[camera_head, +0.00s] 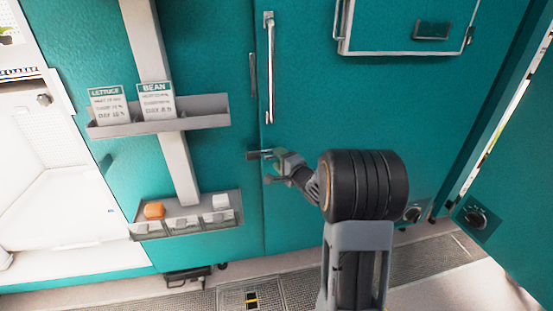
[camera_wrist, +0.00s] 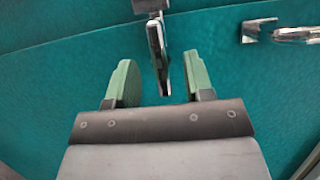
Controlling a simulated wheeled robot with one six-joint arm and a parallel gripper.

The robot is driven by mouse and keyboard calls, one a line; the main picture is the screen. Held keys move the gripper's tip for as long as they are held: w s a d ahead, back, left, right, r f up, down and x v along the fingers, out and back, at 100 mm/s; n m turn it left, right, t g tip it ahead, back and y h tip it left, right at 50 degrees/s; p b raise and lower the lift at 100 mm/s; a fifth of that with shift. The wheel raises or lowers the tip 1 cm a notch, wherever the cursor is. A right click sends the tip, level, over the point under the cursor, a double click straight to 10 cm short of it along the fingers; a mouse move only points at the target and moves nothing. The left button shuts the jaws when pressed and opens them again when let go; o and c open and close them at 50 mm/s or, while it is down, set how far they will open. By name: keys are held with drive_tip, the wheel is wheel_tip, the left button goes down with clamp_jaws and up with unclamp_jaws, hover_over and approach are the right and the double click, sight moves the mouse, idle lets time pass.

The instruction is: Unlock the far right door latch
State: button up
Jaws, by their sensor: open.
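A metal door latch (camera_wrist: 158,55) hangs from a bracket at the top of the wrist view. Its lever reaches down between the two green fingers of my gripper (camera_wrist: 161,84). A gap shows on each side of the lever, and I see no contact. In the head view, my gripper (camera_head: 268,167) is at the seam of the teal doors, below the long vertical handle. A small dark end of the latch (camera_head: 251,155) shows left of the fingers; the rest is hidden by them. My gripper is open and empty.
A long vertical handle (camera_head: 270,75) stands above my gripper; its end shows at right in the wrist view (camera_wrist: 290,33). A grey label shelf (camera_head: 205,112) and lower bin rack (camera_head: 230,198) stick out at left. An open door (camera_head: 520,190) stands at right.

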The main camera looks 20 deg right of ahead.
sight(268, 152)
drive_tip(key=shift+w+a, duration=0.2)
drive_tip(key=shift+w, duration=0.85)
clamp_jaws()
